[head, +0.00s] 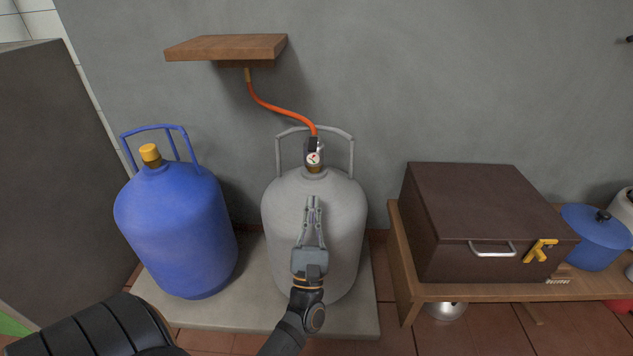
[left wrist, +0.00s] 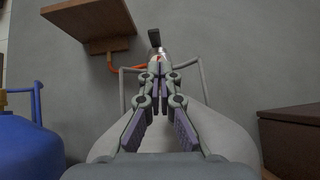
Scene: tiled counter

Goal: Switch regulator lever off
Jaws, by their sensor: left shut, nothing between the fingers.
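The regulator (head: 313,154) sits on top of the grey gas cylinder (head: 337,228). It has a round white gauge and a dark lever (head: 313,143) at its top, and an orange hose joins it. My left gripper (head: 313,198) is in front of the grey cylinder, below the regulator and apart from it in the picture. Its fingers are shut and empty, pointing up towards the regulator. In the left wrist view the dark lever (left wrist: 154,38) shows just beyond the fingertips, and the fingers partly hide the regulator. My right gripper is in neither view.
A blue cylinder (head: 180,235) with a yellow cap stands to the left on the same slab (head: 345,322). A wooden shelf (head: 226,47) is on the wall above, with the orange hose (head: 280,109) below it. A brown box (head: 480,215) stands on a wooden bench at right.

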